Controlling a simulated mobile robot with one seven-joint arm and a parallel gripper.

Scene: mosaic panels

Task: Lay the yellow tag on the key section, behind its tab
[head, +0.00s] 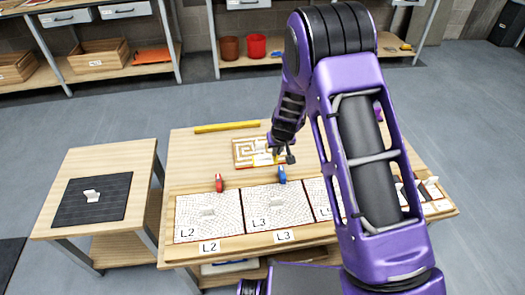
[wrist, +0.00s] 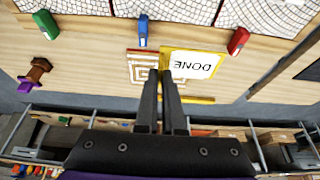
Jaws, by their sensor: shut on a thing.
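My gripper (head: 281,155) is shut on a yellow-edged tag (wrist: 190,64) with a white face reading DONE. In the head view the tag (head: 264,158) overlaps a panel with a meander, key-like pattern (head: 243,150). In the wrist view this panel (wrist: 145,72) is partly hidden by the tag and fingers (wrist: 158,78). I cannot tell whether the tag touches it. In front lie mosaic sections L2 (head: 205,222) and L3 (head: 264,218), with another partly behind my arm. A red tab (head: 218,183) and a blue tab (head: 282,175) stand at their back edges.
A green tab (wrist: 46,24) and a brown and purple object (wrist: 35,72) show in the wrist view. A yellow bar (head: 227,127) lies at the table's back. A side table (head: 140,165) holds a dark mat (head: 70,205) with a white piece. My arm hides the table's right part.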

